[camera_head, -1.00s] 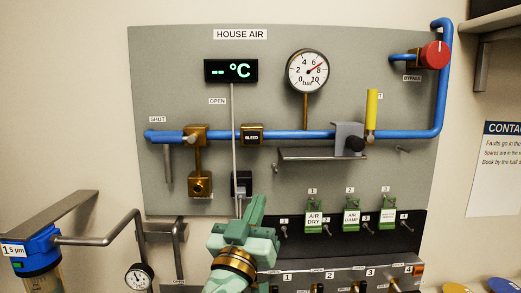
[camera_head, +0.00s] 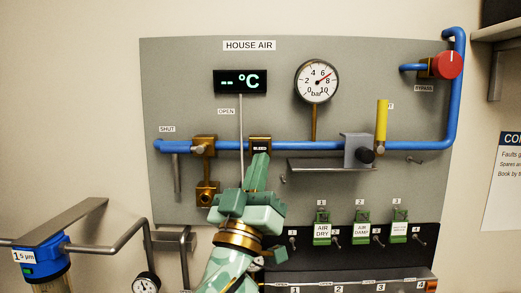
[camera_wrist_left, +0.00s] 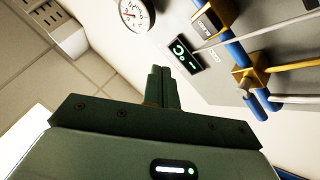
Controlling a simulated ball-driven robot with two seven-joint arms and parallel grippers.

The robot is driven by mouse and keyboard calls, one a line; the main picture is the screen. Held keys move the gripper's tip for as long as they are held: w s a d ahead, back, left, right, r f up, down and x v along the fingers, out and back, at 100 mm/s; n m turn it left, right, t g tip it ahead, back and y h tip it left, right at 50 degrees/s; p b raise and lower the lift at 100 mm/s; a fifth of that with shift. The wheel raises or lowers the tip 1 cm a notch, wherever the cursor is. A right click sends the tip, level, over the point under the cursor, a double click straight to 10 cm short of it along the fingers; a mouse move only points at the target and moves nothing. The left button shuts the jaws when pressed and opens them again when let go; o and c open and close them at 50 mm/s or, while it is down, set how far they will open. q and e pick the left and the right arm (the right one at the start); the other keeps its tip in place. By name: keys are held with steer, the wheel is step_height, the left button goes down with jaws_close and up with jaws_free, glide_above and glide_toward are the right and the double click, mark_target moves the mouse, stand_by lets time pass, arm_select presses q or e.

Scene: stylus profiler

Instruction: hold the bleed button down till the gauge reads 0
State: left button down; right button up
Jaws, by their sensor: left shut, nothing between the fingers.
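The bleed button's brass block (camera_head: 260,143), labelled BLEED, sits on the blue pipe of the grey HOUSE AIR panel. My left gripper (camera_head: 259,160) is shut and empty, its fingertips just below the block in the head view and overlapping its lower edge. I cannot tell whether they touch it. In the wrist view the shut fingers (camera_wrist_left: 163,85) appear apart from the brass block (camera_wrist_left: 213,19), and the gauge (camera_wrist_left: 137,14) is at the top. My right gripper is not in view.
A brass valve (camera_head: 204,146) is left of the block. A grey shelf (camera_head: 330,165) and a yellow handle (camera_head: 382,120) are to the right. A red bypass knob (camera_head: 448,65) is at the upper right. Green tags (camera_head: 322,234) hang lower right. A blue-topped filter (camera_head: 40,255) stands lower left.

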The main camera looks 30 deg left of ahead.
mark_target(262, 142)
arm_select(q)
steer(key=w+a+b, duration=0.1)
steer(key=w+a, duration=0.3)
steer(key=w, duration=0.2)
steer(key=shift+w, duration=0.25)
steer(key=shift+a, duration=0.15)
stand_by(1.8)
steer(key=shift+w+a, duration=0.15)
steer(key=shift+w, duration=0.2)
steer(key=shift+w+a, duration=0.25)
steer(key=shift+w, duration=0.1)
stand_by(0.7)
steer(key=shift+s+d, duration=0.1)
steer(key=shift+s, duration=0.05)
stand_by(2.5)
steer(key=shift+s+d+p, duration=0.35)
steer(key=shift+s, duration=0.2)
